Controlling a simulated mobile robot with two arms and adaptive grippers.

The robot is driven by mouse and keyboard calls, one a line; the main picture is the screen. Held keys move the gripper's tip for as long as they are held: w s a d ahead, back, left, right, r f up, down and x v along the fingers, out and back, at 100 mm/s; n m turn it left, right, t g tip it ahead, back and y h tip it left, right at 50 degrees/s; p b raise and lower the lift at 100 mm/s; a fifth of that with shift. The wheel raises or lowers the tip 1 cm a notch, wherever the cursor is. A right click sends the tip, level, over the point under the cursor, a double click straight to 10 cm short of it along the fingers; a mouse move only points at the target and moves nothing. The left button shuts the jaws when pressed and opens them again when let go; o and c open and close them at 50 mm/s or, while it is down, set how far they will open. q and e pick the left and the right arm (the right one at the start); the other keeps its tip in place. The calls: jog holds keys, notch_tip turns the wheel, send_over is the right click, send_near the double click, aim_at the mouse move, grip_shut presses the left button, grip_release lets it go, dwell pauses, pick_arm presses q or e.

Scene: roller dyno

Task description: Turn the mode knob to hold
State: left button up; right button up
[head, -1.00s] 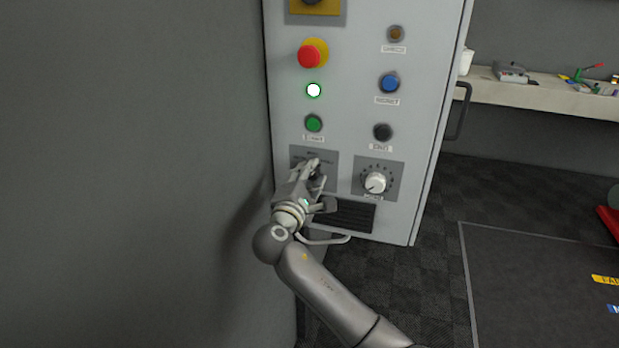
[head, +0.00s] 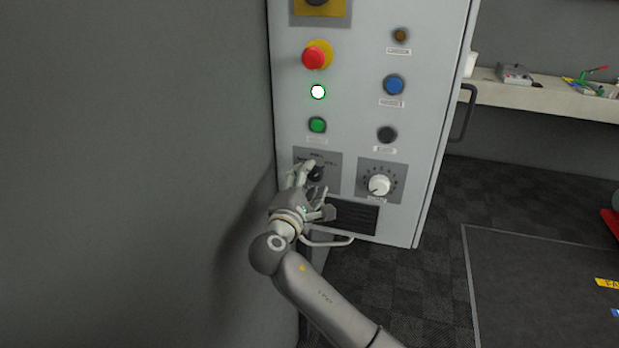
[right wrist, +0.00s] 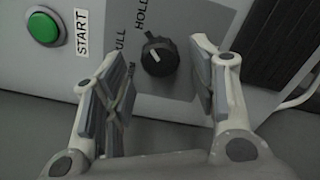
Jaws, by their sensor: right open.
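The mode knob is a black rotary knob with a white pointer line. In the right wrist view the mode knob (right wrist: 159,56) sits between and beyond my two open fingers, with lettering like "PULL" and "HOLD" printed beside it. In the head view the mode knob (head: 315,173) is partly covered by my right gripper (head: 312,188). My right gripper (right wrist: 165,85) is open around the knob's line of sight; I cannot tell whether a finger touches it. My left gripper is not in view.
The grey cabinet (head: 360,110) carries a red emergency button (head: 317,55), a green start button (head: 317,125), a blue button (head: 393,84), a black button (head: 386,134) and a white dial (head: 379,185). A handle (head: 463,112) sticks out at right. A wall stands at left.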

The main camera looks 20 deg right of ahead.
jog(key=v, duration=1)
jog(key=shift+w+a, duration=0.15)
jog(key=shift+a, duration=0.25)
